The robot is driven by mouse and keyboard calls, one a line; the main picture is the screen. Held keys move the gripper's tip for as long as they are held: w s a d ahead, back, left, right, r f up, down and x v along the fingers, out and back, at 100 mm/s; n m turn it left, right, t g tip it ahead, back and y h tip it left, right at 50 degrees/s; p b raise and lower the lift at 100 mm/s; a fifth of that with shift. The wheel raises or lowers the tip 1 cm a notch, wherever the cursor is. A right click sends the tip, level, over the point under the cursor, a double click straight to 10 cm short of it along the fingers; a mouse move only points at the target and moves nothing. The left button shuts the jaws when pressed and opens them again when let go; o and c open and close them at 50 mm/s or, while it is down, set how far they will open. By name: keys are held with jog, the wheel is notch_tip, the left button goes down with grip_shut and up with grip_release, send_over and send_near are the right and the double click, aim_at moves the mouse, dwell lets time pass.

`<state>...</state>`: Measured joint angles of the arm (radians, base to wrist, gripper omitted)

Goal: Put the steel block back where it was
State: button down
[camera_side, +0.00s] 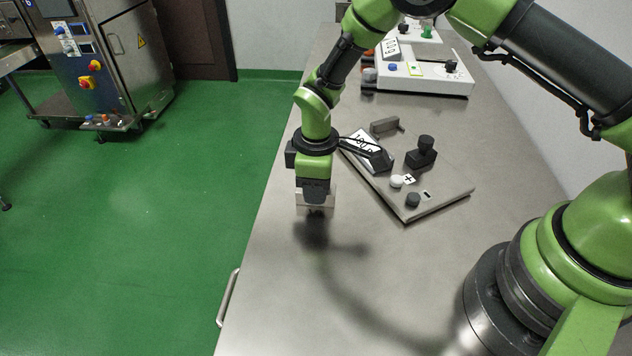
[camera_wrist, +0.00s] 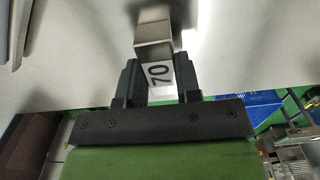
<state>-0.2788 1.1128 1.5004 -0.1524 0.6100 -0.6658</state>
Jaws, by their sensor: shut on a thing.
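My gripper (camera_side: 316,208) points down over the near-left part of the steel table and is shut on the steel block. In the wrist view the steel block (camera_wrist: 154,34) sits between the two black fingers of my gripper (camera_wrist: 161,78). Its end face carries the number 70. In the side view the block is mostly hidden by the fingers, and only a small pale part shows. A dark shadow lies on the table just below my gripper. I cannot tell whether the block touches the table.
A flat grey device (camera_side: 440,193) with a tilted display, knobs and a dark block stands right of my gripper. A white device (camera_side: 425,80) stands further back. The table's left edge (camera_side: 262,215) with a handle (camera_side: 228,297) is close. The table (camera_side: 400,265) in front is clear.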

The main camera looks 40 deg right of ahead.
jog(key=c, duration=0.8)
grip_release()
notch_tip(320, 180, up, 20)
jog(key=s+d+r+m+t, duration=0.1)
jog(key=s+d+m+t, duration=0.1)
jog(key=s+m, duration=0.1)
jog(key=s+d+r+m+t, duration=0.1)
jog(key=s+r+m, duration=0.2)
jog(key=s, duration=0.3)
jog(key=s+d+r+m+t+y, duration=0.1)
jog(key=s+d+r+m+t, duration=0.1)
jog(key=s, duration=0.4)
jog(key=s+d+r+m+t+y, duration=0.1)
jog(key=s+d+r+m+t, duration=0.1)
jog(key=s+m, duration=0.3)
jog(key=shift+v, duration=0.95)
